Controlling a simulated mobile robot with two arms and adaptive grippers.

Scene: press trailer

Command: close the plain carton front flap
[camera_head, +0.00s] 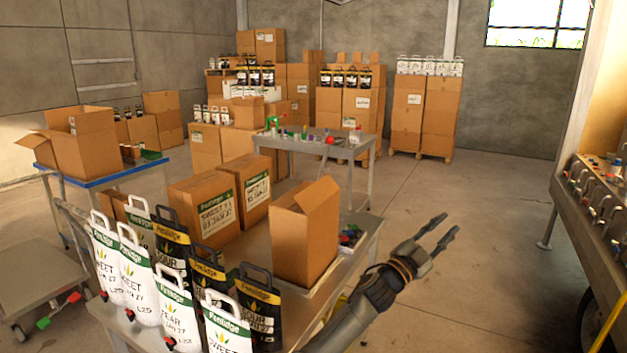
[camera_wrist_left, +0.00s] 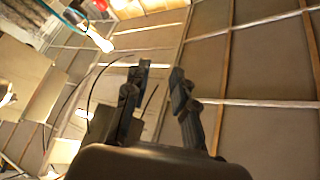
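A plain brown carton (camera_head: 298,246) stands upright on the near grey table, with no print on its visible sides. A flap (camera_head: 318,196) stands raised and tilted at its top; I cannot tell if this is the front flap. The carton's inside is hidden. My left gripper (camera_head: 449,227) is right of the carton, apart from it, past the table's right edge. Its two fingers are spread and empty. In the left wrist view the gripper (camera_wrist_left: 160,76) also shows parted fingers with nothing between them. My right gripper is not in view.
Labelled white pouches (camera_head: 140,275) and black pouches (camera_head: 258,310) crowd the table's front left. Two printed cartons (camera_head: 203,205) stand behind. Another open carton (camera_head: 88,150) sits on a blue-edged table at left. A workbench (camera_head: 590,205) is at right; the floor (camera_head: 480,265) between is clear.

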